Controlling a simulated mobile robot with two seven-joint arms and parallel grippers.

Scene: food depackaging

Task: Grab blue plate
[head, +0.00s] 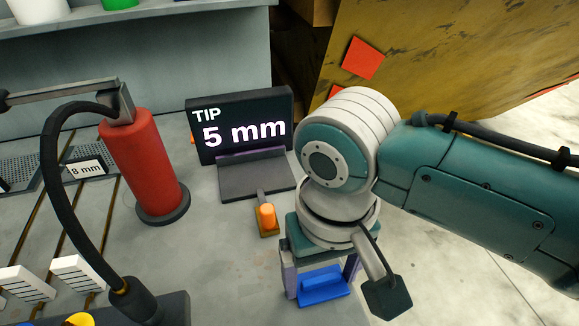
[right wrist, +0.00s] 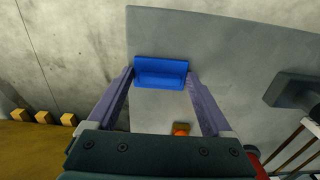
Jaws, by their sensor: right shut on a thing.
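The blue plate (head: 322,287) is a small blue piece with a raised lip, low in the middle of the head view, at the edge of the grey table. It also shows in the right wrist view (right wrist: 160,73). My right gripper (head: 320,280) points down over the table edge, with its two purple-grey fingers on either side of the plate. In the right wrist view the fingertips (right wrist: 161,76) meet the plate's two ends, so the gripper is shut on it. My left gripper is not in view.
A dark display (head: 240,125) reading "TIP 5 mm" stands behind on the table (head: 225,255). A small orange-topped piece (head: 267,217) sits in front of it. A red cylinder (head: 145,165) and a black cable (head: 52,180) stand left. Floor (head: 470,265) lies open right.

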